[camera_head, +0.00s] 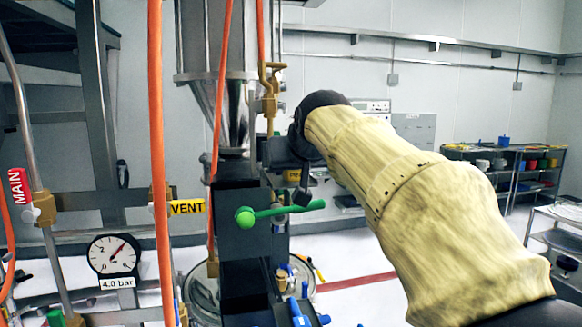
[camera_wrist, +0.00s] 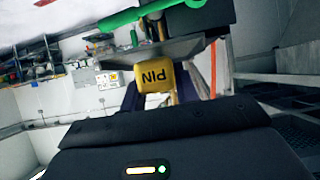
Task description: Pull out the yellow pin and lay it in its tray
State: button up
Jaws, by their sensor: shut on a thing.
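The yellow pin (camera_head: 292,176) shows as a small yellow tag marked PIN beside the dark column, just below the cone-shaped hopper. In the wrist view its yellow head (camera_wrist: 153,76) is upside down and close in front of my gripper (camera_wrist: 160,88). My gripper is shut on it; in the head view my gripper (camera_head: 287,155) is a dark shape, partly hidden by its own wrist. I cannot tell whether the pin's shaft is still in its hole. I cannot make out the pin's tray in either view.
A green lever (camera_head: 280,211) juts across just below the pin. Orange hoses (camera_head: 157,140) run down to the left. A steel hopper (camera_head: 215,90) stands behind. A pressure gauge (camera_head: 113,255) is at lower left. Shelves (camera_head: 505,165) with containers stand far right.

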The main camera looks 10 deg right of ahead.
jog(key=shift+f+b, duration=0.3)
dwell(0.4)
jog(key=o, duration=1.1)
jog(key=b+v, duration=0.3)
jog(key=v, duration=1.4)
jog(key=shift+s+r+b, duration=0.15)
jog(key=shift+s+b, duration=0.05)
jog(key=shift+b, duration=0.15)
jog(key=shift+a, duration=0.15)
